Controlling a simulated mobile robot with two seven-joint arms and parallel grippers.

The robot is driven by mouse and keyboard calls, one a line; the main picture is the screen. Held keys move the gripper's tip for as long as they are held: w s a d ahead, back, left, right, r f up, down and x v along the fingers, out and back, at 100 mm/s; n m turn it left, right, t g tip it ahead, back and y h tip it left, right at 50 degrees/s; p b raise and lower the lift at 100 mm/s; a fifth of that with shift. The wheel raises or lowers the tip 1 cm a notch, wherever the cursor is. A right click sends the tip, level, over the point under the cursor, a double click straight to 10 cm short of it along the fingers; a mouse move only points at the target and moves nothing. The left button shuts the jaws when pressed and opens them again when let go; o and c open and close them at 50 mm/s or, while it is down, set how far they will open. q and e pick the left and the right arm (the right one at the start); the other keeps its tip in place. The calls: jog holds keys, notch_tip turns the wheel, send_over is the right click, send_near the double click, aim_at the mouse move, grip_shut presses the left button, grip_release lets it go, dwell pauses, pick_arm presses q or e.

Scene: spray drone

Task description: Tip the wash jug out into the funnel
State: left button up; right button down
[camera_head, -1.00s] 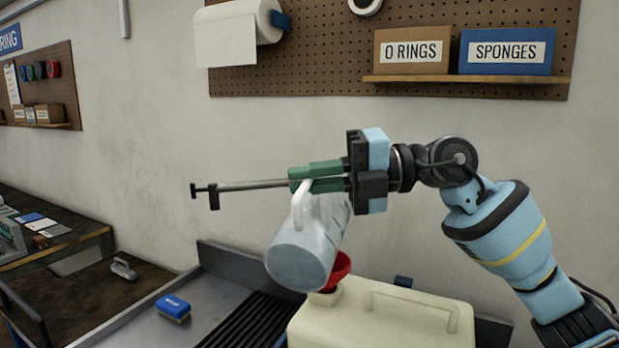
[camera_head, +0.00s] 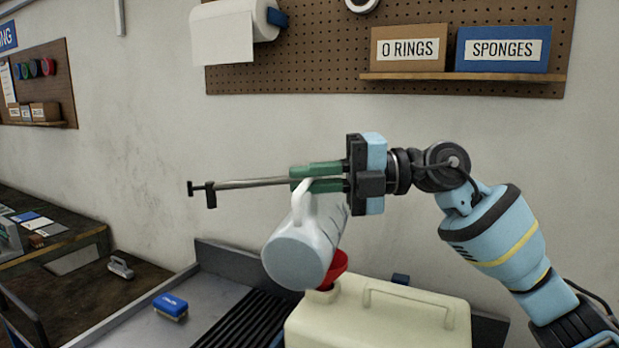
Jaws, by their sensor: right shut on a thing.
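The wash jug (camera_head: 297,255), translucent pale grey-white with a handle, is tilted with its base toward me and low at the left. My right gripper (camera_head: 318,178) has green fingers shut on the jug's handle. A thin metal rod with a dark end also shows to the left of the fingers. The red funnel (camera_head: 335,270) sits in the neck of a cream canister (camera_head: 380,318), just right of and below the jug. The jug partly hides the funnel, and I cannot see its mouth or any liquid flow. My left gripper is not in view.
A blue brush (camera_head: 171,306) lies on the grey metal bench (camera_head: 215,270), left of a black ribbed drain area. A darker bench with small items is at the far left. Boxes and a paper roll (camera_head: 235,25) are on the pegboard behind.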

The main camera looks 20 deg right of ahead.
jog(key=shift+w+d+f+m+y, duration=0.3)
jog(key=shift+w+d+f+m, duration=0.25)
jog(key=shift+w+m, duration=0.15)
dwell(0.6)
jog(key=shift+w+d+r+m+y, duration=0.3)
jog(key=shift+w+d+r+m, duration=0.1)
jog(key=shift+w+d+m, duration=0.35)
dwell(1.0)
jog(key=shift+a, duration=0.1)
dwell(1.5)
jog(key=shift+f+b, duration=0.2)
jog(key=shift+b, duration=0.3)
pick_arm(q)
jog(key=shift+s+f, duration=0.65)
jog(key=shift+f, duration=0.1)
pick_arm(e)
jog(key=shift+r, duration=0.15)
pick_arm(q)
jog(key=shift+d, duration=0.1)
pick_arm(e)
jog(key=shift+s, duration=0.1)
